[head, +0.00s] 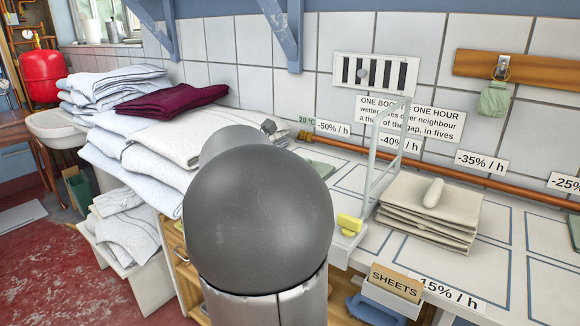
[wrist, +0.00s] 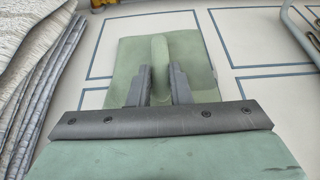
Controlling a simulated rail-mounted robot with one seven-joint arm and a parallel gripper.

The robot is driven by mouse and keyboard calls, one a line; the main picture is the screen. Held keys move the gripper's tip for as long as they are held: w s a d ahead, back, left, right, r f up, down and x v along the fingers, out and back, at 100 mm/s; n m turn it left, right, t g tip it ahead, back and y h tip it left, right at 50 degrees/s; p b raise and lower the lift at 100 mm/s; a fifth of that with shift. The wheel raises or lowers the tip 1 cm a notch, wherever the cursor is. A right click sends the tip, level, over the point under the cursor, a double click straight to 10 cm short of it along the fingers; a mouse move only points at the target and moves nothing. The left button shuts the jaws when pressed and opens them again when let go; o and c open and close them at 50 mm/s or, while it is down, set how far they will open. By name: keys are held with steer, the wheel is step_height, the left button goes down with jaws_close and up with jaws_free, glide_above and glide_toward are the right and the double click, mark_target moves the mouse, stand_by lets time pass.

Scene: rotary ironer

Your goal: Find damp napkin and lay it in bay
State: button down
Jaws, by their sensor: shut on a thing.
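A folded green napkin (wrist: 128,68) lies flat on the pale counter in the wrist view, with a rounded green ridge (wrist: 159,55) standing on it. My gripper (wrist: 160,72) is shut on this ridge, one dark finger on each side. The napkin appears to rest within a blue-outlined bay. In the head view only part of a green napkin (head: 322,168) shows behind my grey arm, which hides my gripper. I cannot tell by sight whether it is damp. Bays with blue outlines (head: 400,245) run along the counter, under percent-per-hour labels (head: 400,144).
A beige napkin stack (head: 425,215) with a roll on top sits right of a pale metal frame (head: 385,150). White linens (head: 130,150) and a maroon cloth (head: 170,100) are piled at left. A copper pipe (head: 450,175) runs behind the counter. A SHEETS box (head: 397,282) stands in front.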

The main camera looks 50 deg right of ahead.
steer(key=shift+f, duration=0.15)
steer(key=c, duration=1.3)
jaws_free()
steer(key=shift+o, duration=0.2)
steer(key=p+v, duration=0.2)
steer(key=v, duration=1.5)
steer(key=shift+a, duration=0.2)
steer(key=shift+r, duration=0.2)
